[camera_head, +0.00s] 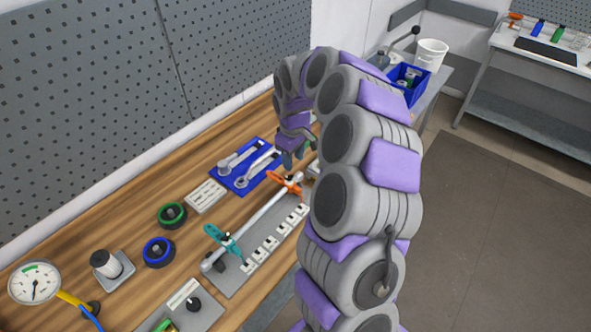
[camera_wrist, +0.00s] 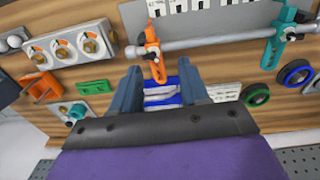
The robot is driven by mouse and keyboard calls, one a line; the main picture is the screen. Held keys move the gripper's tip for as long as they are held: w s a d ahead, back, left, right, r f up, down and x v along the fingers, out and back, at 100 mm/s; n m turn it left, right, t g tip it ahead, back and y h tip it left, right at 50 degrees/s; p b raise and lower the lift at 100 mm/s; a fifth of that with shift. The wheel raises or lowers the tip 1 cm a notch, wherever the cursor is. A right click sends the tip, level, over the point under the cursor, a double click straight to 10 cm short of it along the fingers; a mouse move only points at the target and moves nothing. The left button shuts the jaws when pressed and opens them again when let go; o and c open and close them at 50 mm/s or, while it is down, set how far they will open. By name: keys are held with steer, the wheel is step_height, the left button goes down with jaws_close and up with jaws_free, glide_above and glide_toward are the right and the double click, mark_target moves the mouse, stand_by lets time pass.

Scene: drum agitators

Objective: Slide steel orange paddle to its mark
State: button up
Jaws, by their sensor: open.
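The orange paddle (camera_head: 286,183) sits on the steel rod (camera_head: 262,212) near its far end. In the wrist view the orange paddle (camera_wrist: 152,52) hangs from the rod (camera_wrist: 215,43) just beyond my fingertips. The teal paddle (camera_head: 225,241) is on the rod's near end, also at the right in the wrist view (camera_wrist: 278,38). A row of white marks (camera_head: 275,238) lies along the grey base plate (camera_head: 230,283); which one belongs to the orange paddle is too small to tell. My gripper (camera_wrist: 160,85) is open, its fingers apart and empty. In the head view it (camera_head: 293,157) is above the bench.
A blue tray with steel tools (camera_head: 245,165) lies behind the rod. A white slotted block (camera_head: 206,196), a green ring (camera_head: 172,214) and a blue ring (camera_head: 159,251) stand to the left. A pegboard wall (camera_head: 90,100) borders the bench.

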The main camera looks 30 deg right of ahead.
mark_target(298, 188)
steer(key=d+f+b, duration=0.1)
steer(key=f+b, duration=0.3)
steer(key=f, duration=0.1)
steer(key=w+f+b, duration=0.1)
steer(key=f+b, duration=0.3)
steer(key=f, duration=0.1)
steer(key=d+f+b, duration=0.1)
steer(key=f+b, duration=0.3)
steer(key=f, duration=0.1)
steer(key=shift+w+d+f, duration=0.1)
steer(key=shift+w+d, duration=0.15)
steer(key=shift+d, duration=0.05)
steer(key=shift+a+f, duration=0.15)
steer(key=shift+f, duration=0.35)
steer(key=shift+c, duration=0.3)
